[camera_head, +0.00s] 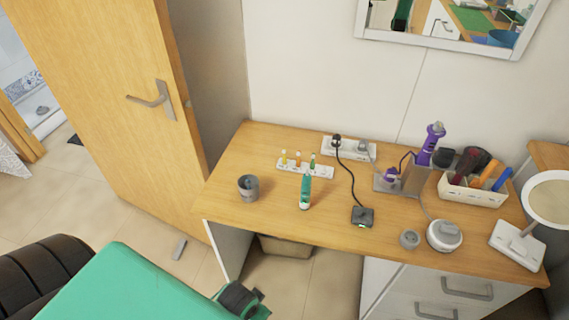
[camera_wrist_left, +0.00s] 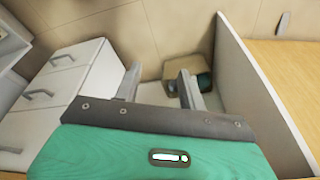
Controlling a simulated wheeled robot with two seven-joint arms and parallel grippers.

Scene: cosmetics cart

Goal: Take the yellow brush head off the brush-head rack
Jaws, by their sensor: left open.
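The brush-head rack (camera_head: 320,172) is a small white strip on the wooden table. Several small brush heads stand upright on it. The yellow brush head (camera_head: 284,157) is at its left end, beside an orange one (camera_head: 298,158) and a green one (camera_head: 312,160). My left gripper (camera_wrist_left: 158,75) shows in the wrist view, its two grey fingers apart with nothing between them. In the head view, my green left arm comes in at the bottom left, and its fingers cannot be made out. The rack is out of the wrist view. My right gripper is not in view.
A green toothbrush handle (camera_head: 305,190) stands in front of the rack, with a grey cup (camera_head: 248,188) to the left. A black charger (camera_head: 362,216) with a cable lies right. A white basket (camera_head: 472,187) stands farther right. The table's front left is clear.

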